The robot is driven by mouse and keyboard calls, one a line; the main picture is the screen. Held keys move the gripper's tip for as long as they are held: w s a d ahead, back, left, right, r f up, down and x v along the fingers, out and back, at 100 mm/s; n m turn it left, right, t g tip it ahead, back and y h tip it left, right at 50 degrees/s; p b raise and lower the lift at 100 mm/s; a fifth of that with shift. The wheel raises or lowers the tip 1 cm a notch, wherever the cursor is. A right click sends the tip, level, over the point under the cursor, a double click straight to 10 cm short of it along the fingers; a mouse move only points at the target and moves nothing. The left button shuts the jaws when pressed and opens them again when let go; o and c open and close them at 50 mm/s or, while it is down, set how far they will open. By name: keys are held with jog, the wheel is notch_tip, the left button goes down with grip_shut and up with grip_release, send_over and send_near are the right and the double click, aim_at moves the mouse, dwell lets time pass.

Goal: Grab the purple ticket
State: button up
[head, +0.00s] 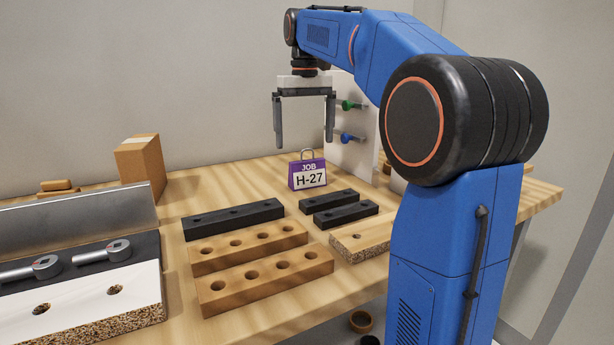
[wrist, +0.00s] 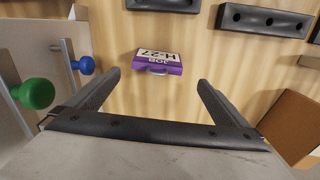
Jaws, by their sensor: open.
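The purple ticket (head: 307,174) stands upright on the wooden table, with a white panel reading H-27, the word JOB and a loop handle on top. In the wrist view the ticket (wrist: 158,62) lies ahead of the fingers, near the middle between them, with its handle toward me. My gripper (head: 305,145) is open and empty, pointing down above the table and above the ticket in the head view. In the wrist view both fingers of my gripper (wrist: 158,84) are spread wide and touch nothing.
A white panel (head: 362,115) with a green knob (head: 350,105) and a blue knob (head: 347,138) stands right of the gripper. Black blocks (head: 234,219) and wooden blocks with holes (head: 265,280) lie in front. A cardboard box (head: 141,160) stands left. Table around the ticket is clear.

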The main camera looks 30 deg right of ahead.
aim_at(308, 164)
jog(key=shift+s+d+f, duration=0.1)
jog(key=shift+d+f, duration=0.05)
jog(key=shift+f, duration=2)
jog(key=shift+d+f, duration=0.1)
jog(key=shift+f, duration=2.05)
jog(key=c, duration=1.1)
